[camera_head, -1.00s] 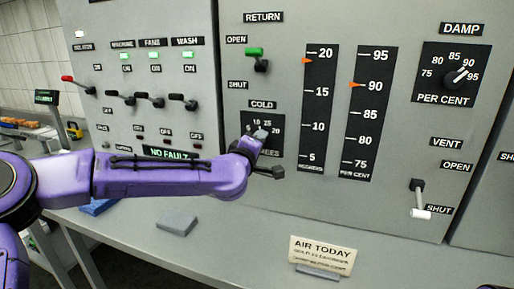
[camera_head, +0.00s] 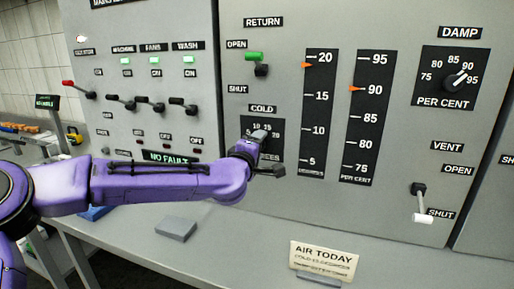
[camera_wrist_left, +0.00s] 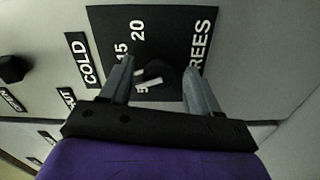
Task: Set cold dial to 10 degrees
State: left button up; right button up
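The cold dial's black plate (camera_head: 278,126) is on the grey panel under the COLD label (camera_head: 263,109). My left gripper (camera_head: 262,136) is in front of it and covers its lower part. In the left wrist view the plate (camera_wrist_left: 170,22) shows the numbers 15 and 20, with a 5 partly visible. The dark knob with its white pointer (camera_wrist_left: 148,82) appears between the fingertips of my left gripper (camera_wrist_left: 158,70). The fingers are apart; I cannot tell whether either touches the knob. The exact pointer reading is unclear. My right gripper is not in view.
The return lever (camera_head: 261,70) is above the dial. Two tall scales with orange markers, the degrees scale (camera_head: 318,115) and the per cent scale, stand to its right. An AIR TODAY card (camera_head: 323,262) and a grey block (camera_head: 176,229) are on the ledge below.

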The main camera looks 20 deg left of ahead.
pick_arm(q)
jog(key=s+b, duration=0.2)
jog(key=s, duration=0.8)
jog(key=shift+s+a, duration=0.2)
jog(key=shift+s, duration=0.1)
